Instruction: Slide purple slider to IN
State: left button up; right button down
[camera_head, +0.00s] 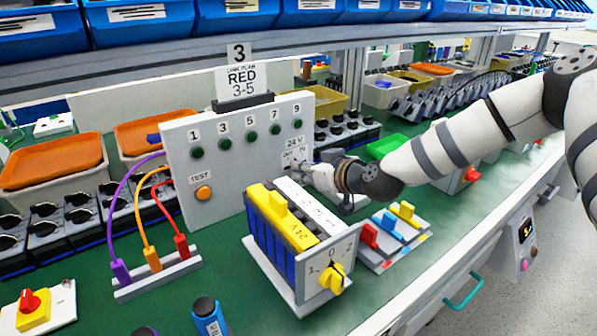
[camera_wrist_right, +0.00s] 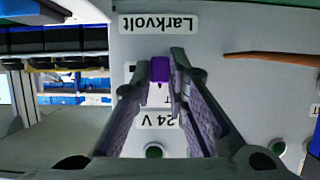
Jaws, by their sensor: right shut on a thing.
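The purple slider (camera_wrist_right: 159,70) shows in the right wrist view on the grey panel, between the fingertips of my right gripper (camera_wrist_right: 160,84), which is shut on it. That view is upside down, with the "24 V" label between the fingers and "Larkvolt" beyond them. In the head view my right gripper (camera_head: 302,172) is at the right side of the upright grey panel (camera_head: 225,172), just below the small "24 V", "OUT" and "IN" lettering. There the slider is hidden by the gripper. The fingers partly cover the labels, so I cannot tell which end the slider is at. My left gripper is not in view.
A yellow and blue block with a yellow rotary knob (camera_head: 333,279) stands just in front of the panel, below my right gripper. Coloured cables plug into a grey strip (camera_head: 160,275) at left. Small coloured sliders (camera_head: 390,228) lie to the right. Blue bins (camera_head: 140,20) line the shelf above.

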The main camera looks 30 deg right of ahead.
jog(key=d, duration=0.2)
jog(key=shift+w+d, duration=0.2)
jog(key=shift+d, duration=0.15)
jog(key=c, duration=1.6)
grip_release()
jog(key=shift+o, duration=0.2)
